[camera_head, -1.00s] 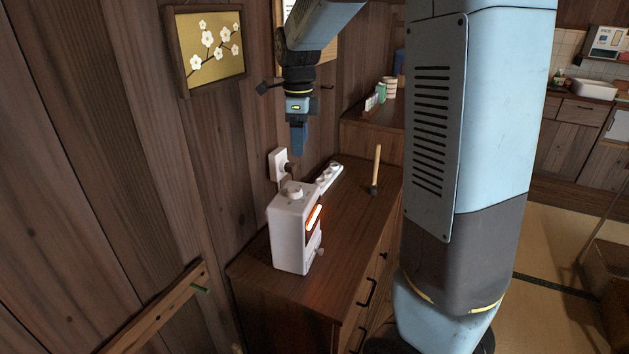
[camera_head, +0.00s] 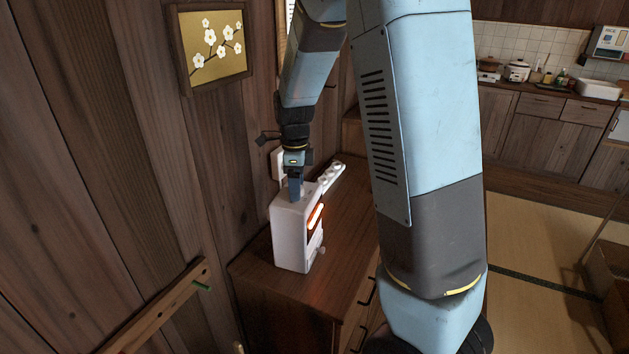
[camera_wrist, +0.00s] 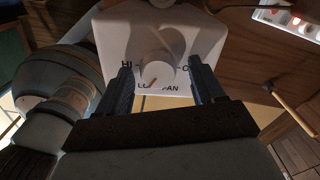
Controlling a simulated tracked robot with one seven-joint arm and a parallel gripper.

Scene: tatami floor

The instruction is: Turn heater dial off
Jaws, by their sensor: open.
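The white heater (camera_head: 291,236) stands on the wooden cabinet with an orange glow on its right side. Its round white dial (camera_wrist: 156,68) is on the top face in the wrist view, with printed letters around it that are partly hidden. An orange mark on the dial points toward the lower left, near the "LO" letters. My gripper (camera_wrist: 160,88) is open, with one dark finger on each side of the dial. I cannot tell whether the fingers touch it. In the head view my gripper (camera_head: 296,196) points down at the heater's top and hides the dial.
A white power strip (camera_head: 331,178) lies behind the heater on the cabinet (camera_head: 335,270); it also shows in the wrist view (camera_wrist: 285,22). A wooden-handled tool (camera_wrist: 290,103) lies to the right in the wrist view. The wooden wall (camera_head: 150,150) is close on the left.

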